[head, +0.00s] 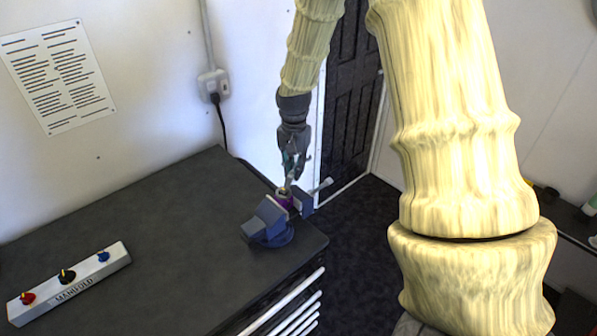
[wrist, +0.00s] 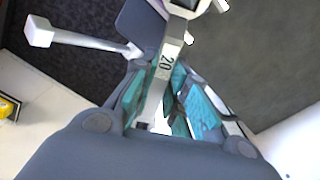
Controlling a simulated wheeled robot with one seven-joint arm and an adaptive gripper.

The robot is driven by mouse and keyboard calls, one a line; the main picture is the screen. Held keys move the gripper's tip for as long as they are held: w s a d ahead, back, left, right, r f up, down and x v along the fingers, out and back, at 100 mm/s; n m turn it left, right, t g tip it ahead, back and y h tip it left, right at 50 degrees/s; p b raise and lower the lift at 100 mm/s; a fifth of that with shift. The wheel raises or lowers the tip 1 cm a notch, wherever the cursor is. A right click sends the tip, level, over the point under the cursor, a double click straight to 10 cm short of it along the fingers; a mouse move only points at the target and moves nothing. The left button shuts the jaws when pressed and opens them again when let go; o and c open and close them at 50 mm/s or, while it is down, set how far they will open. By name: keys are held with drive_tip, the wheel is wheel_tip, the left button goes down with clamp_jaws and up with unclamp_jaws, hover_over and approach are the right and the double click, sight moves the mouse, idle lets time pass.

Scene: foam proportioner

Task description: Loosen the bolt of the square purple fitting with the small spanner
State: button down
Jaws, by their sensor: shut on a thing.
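My gripper (head: 291,172) is above the right end of the dark bench, pointing down, and shut on a spanner. In the wrist view the silver spanner (wrist: 168,62), marked 20, runs up between the teal finger pads of my gripper (wrist: 172,100). Its far head reaches the top edge of that view, over the vise area. The purple fitting (head: 284,201) is clamped in a blue-grey vise (head: 262,222) right below my gripper. The fitting's bolt is too small to make out, and I cannot tell whether the spanner is seated on it.
The vise handle (head: 320,187) sticks out on the right, and shows in the wrist view (wrist: 85,40). A manifold box (head: 70,285) with three knobs lies at the bench's front left. The middle of the bench (head: 150,215) is clear. A dark door (head: 350,95) stands behind.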

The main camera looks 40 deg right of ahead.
drive_tip(key=shift+w+n, duration=0.25)
drive_tip(key=shift+n, duration=0.05)
drive_tip(key=shift+w+a+r+n, duration=0.1)
drive_tip(key=shift+a+r+n, duration=0.1)
drive_tip(key=shift+n, duration=0.1)
drive_tip(key=a+n+p, duration=0.1)
drive_tip(key=w+a+n, duration=0.1)
drive_tip(key=n, duration=0.1)
drive_tip(key=w+n+p, duration=0.1)
drive_tip(key=n, duration=0.1)
drive_tip(key=shift+w+a+f+p, duration=0.15)
drive_tip(key=shift+w+a+p, duration=0.1)
drive_tip(key=shift+a+p, duration=0.15)
wheel_tip(320, 180, up, 6)
drive_tip(key=d+m+p, duration=0.1)
drive_tip(key=p, duration=0.1)
drive_tip(key=shift+s, duration=0.35)
idle(0.7)
